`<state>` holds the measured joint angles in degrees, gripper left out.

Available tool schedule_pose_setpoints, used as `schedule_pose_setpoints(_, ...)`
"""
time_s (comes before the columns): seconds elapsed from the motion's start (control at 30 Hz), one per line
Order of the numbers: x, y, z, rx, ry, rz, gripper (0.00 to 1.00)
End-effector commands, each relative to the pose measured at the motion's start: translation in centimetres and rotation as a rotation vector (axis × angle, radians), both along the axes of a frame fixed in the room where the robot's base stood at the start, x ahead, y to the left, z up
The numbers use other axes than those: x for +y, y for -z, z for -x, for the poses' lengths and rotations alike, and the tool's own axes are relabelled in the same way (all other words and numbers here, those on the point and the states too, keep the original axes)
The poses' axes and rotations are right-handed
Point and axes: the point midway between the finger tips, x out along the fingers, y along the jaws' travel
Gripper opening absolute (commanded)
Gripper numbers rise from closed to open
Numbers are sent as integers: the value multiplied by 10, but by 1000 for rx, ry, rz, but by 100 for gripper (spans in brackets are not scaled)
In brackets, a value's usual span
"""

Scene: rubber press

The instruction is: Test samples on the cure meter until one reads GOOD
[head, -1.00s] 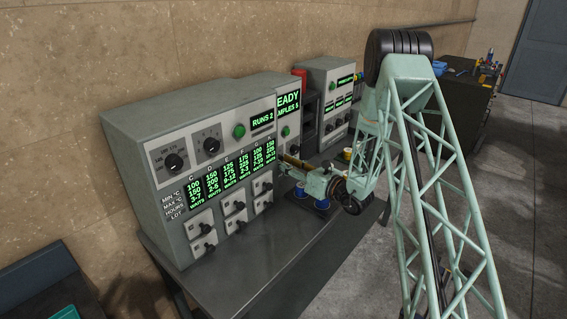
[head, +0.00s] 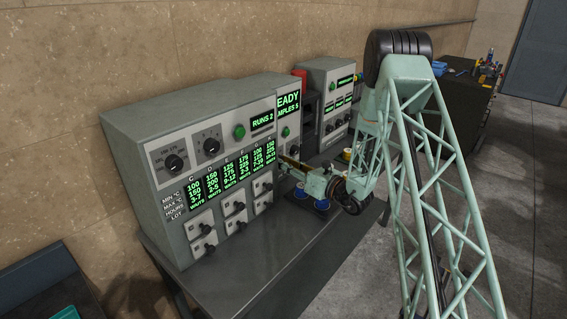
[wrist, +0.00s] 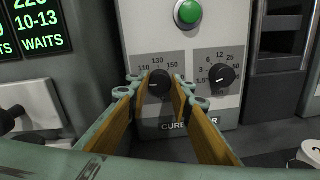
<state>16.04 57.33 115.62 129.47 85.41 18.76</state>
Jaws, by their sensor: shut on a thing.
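The cure meter (wrist: 150,30) is a grey box with a green button (wrist: 187,12) and two black dials. My gripper (wrist: 158,82) is shut on its left dial knob (wrist: 160,84), marked 110, 130, 150, with a finger on each side. The right dial (wrist: 221,78) is free. In the head view the meter's screen (head: 288,104) shows "EADY" and "MPLES 5", its left part hidden. My gripper (head: 285,165) reaches the meter's front there. A blue-and-white cup, perhaps a sample (head: 322,204), stands on the bench below my wrist; a white one (wrist: 306,156) shows at the wrist view's right edge.
A large grey machine (head: 150,125) stands left of the meter, with "RUNS 2", a green chart and several knobs. Another instrument (head: 325,75) stands beyond the meter. The bench (head: 250,250) is clear at its near end.

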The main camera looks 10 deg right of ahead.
Motion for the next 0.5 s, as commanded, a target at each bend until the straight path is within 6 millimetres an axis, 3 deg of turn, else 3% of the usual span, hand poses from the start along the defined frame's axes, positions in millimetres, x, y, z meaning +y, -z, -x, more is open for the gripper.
schedule_pose_setpoints(0.5, 0, -2, 0, 177, 0, -231, 10)
